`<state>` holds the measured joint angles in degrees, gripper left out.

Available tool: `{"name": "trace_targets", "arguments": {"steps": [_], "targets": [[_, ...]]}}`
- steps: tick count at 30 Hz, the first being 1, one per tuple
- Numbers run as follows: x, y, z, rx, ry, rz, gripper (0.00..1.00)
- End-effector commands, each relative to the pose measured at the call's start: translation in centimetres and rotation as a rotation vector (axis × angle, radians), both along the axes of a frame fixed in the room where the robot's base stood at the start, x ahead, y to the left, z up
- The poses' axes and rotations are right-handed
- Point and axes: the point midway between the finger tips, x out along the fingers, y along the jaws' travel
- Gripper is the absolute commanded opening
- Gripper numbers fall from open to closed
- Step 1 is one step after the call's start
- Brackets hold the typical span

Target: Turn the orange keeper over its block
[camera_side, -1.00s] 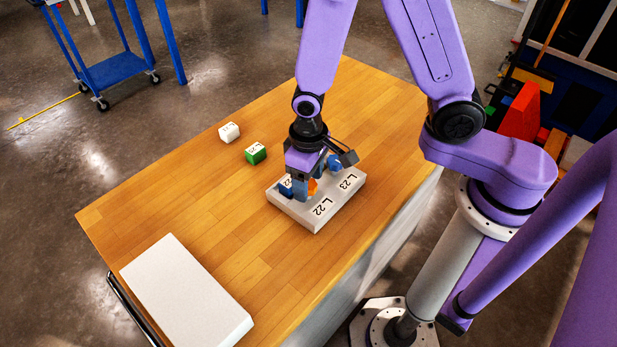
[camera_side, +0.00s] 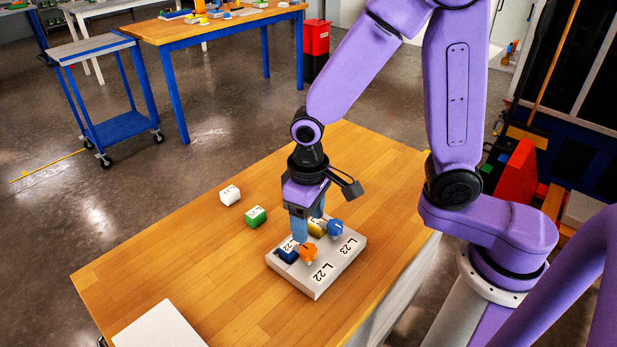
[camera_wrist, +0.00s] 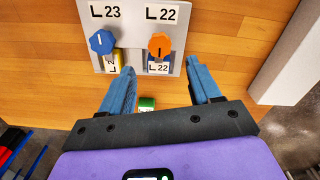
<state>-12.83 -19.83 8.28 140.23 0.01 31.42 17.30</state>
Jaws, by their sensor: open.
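The orange keeper (camera_side: 309,252) is a knob on the light grey fixture (camera_side: 318,290), by the L22 label. In the wrist view the orange keeper (camera_wrist: 159,45) sits at the edge of its dark blue block (camera_wrist: 152,57), its dark line running roughly toward the block. The blue block (camera_side: 287,252) is seated in the fixture. A yellow block (camera_side: 316,229) sits in the other slot, beside the blue keeper (camera_side: 335,228) at L23. My gripper (camera_side: 309,226) is open and empty above the fixture. In the wrist view its fingers (camera_wrist: 160,68) are wide apart.
A green block (camera_side: 256,216) and a white block (camera_side: 230,194) stand on the wooden table left of the fixture. A white slab (camera_side: 160,328) lies at the near left. The table between them is clear.

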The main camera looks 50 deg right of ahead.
Motion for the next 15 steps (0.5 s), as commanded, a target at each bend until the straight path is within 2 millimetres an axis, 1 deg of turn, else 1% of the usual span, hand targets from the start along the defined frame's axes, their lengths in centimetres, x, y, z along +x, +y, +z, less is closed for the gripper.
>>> {"name": "trace_targets", "arguments": {"steps": [1, 9, 15], "targets": [[0.1, 0.0, 0.9, 0.004, -0.005, 0.000, 0.63], [0.1, 0.1, 5.6, 0.004, -0.006, 0.000, 0.63], [0.0, 0.0, 8.3, 0.002, -0.004, 0.000, 0.63]]}}
